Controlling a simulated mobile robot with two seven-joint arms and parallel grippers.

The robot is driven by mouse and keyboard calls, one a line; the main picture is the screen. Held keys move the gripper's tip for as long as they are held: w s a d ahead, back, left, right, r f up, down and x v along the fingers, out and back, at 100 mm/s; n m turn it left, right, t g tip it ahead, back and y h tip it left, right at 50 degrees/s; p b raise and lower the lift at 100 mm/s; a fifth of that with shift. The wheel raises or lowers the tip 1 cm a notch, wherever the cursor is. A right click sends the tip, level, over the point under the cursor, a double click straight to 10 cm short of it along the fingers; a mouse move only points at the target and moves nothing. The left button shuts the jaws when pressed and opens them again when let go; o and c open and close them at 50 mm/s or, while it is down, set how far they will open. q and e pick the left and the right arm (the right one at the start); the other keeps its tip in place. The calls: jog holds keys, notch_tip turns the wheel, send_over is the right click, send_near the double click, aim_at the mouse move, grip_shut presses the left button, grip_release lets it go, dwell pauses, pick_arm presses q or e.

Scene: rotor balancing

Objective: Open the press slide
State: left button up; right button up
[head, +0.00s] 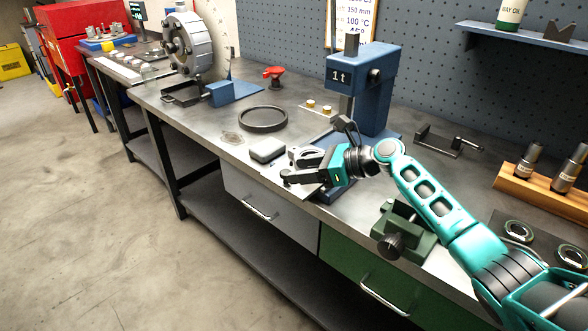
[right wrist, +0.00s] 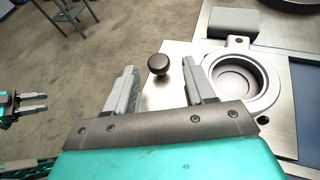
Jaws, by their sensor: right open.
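The press (head: 360,90) is blue, marked "1t", and stands on the workbench. Its slide is a bright metal plate (right wrist: 170,98) with a round cup (right wrist: 233,80) on it and a dark round knob (right wrist: 158,64) near its outer edge. My right gripper (head: 290,168) is open and empty at the front of the press, over the bench's front edge. In the right wrist view its fingers (right wrist: 158,82) stand on either side of the knob, apart from it in the picture. I cannot tell their height against the knob. My left gripper (right wrist: 30,103) shows small at the left; its jaw state is unclear.
A grey block (head: 267,150) and a dark ring (head: 263,119) lie left of the slide on the workbench (head: 200,125). A green vise (head: 405,228) sits right of it, near the front edge. A black bracket (head: 450,142) stands behind my right arm.

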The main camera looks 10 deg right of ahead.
jog(key=v, duration=1)
jog(key=shift+p, duration=0.3)
